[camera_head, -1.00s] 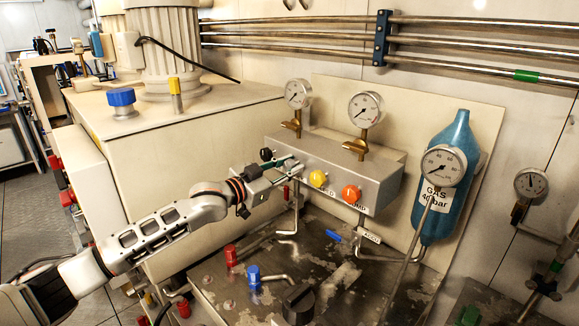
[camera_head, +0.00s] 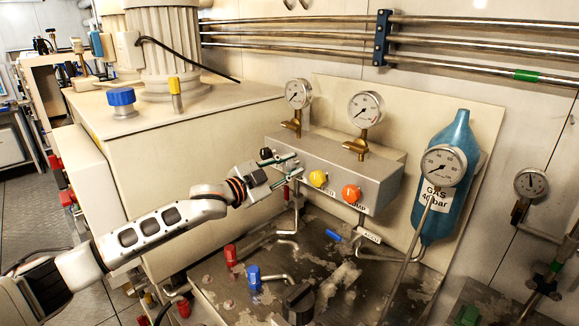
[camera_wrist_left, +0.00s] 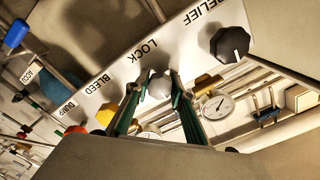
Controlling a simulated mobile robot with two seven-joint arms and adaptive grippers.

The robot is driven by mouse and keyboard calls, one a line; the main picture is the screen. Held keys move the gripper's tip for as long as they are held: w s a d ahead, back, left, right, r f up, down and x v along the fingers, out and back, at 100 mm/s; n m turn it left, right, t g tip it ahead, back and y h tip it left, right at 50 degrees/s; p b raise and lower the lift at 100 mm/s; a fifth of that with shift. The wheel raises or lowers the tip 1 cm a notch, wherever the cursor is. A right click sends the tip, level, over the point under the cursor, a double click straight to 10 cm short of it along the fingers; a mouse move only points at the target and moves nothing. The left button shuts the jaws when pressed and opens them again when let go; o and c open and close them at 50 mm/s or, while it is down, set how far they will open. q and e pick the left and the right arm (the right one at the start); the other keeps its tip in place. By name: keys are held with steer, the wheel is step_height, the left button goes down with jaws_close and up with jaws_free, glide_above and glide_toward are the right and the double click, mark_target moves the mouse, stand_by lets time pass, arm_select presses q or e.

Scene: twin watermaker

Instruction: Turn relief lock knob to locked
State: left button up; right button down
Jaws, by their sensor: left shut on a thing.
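The lock knob (camera_wrist_left: 159,84) is a small pale knob beside the "LOCK" label on the grey valve panel (camera_head: 335,171). My left gripper (camera_wrist_left: 153,87) is shut on it, one green-edged finger on each side in the left wrist view. In the head view the left gripper (camera_head: 290,167) reaches the panel's left part and hides the knob. The black relief knob (camera_wrist_left: 230,44) sits beside it under "RELIEF"; it also shows in the head view (camera_head: 266,154). I cannot read the lock knob's turned position. My right gripper is not in view.
The yellow bleed knob (camera_head: 318,178) and orange dump knob (camera_head: 351,193) are on the same panel, right of the gripper. Two gauges (camera_head: 365,108) stand above it. Pipes and red and blue-capped valves (camera_head: 254,276) lie below. A blue gas bottle (camera_head: 451,150) stands right.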

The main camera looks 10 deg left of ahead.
arm_select(q)
steer(key=o, duration=1.1)
steer(key=v, duration=1.2)
